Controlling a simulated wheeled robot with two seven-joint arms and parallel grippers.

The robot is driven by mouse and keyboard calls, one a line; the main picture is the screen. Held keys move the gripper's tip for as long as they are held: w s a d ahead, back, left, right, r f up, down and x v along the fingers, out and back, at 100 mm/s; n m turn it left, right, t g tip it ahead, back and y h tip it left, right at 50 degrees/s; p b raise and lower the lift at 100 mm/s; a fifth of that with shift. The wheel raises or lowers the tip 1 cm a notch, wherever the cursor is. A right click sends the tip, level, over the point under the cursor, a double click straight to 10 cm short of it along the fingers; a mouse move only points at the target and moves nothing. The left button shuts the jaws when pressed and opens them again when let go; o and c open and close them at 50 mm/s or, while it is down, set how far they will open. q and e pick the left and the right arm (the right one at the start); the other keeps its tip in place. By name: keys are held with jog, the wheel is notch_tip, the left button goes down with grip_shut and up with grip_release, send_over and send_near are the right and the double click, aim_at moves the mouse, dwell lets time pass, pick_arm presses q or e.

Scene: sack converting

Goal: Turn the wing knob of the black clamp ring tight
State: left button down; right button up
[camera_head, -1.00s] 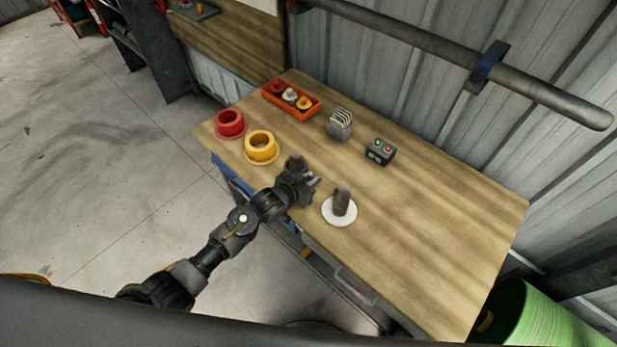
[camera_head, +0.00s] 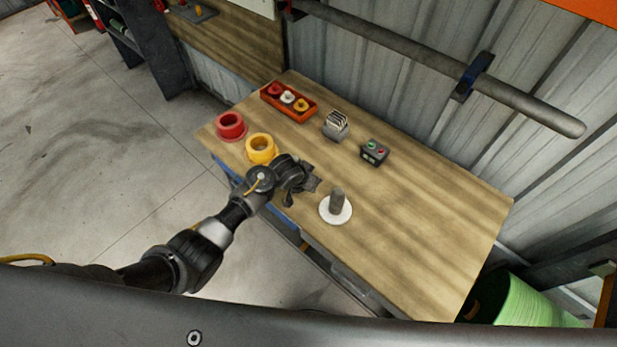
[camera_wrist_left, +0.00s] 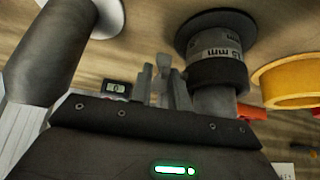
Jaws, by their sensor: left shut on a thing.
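The black clamp ring (camera_wrist_left: 218,74) sits around a grey cylinder (camera_wrist_left: 218,42) with printed millimetre marking and a wide dark flange in the left wrist view. My left gripper (camera_wrist_left: 163,84) is just beside the ring, its two grey fingers shut on a small pale grey piece that looks like the wing knob (camera_wrist_left: 163,66). The knob's wings and how far it is turned are too small to tell. In the head view my left gripper (camera_head: 307,184) is over the bench's near edge and largely hides the ring. My right gripper is in neither view.
On the wooden bench (camera_head: 420,230) a grey post (camera_head: 337,201) on a white disc stands close right of the gripper. A yellow ring (camera_head: 260,147) and a red ring (camera_head: 230,125) stand left. An orange tray (camera_head: 289,108), card holder (camera_head: 336,126) and button box (camera_head: 374,152) are behind.

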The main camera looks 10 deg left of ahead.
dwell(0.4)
pick_arm(q)
jog(key=c, duration=1.6)
grip_release()
jog(key=v, duration=1.1)
jog(key=shift+w, duration=0.1)
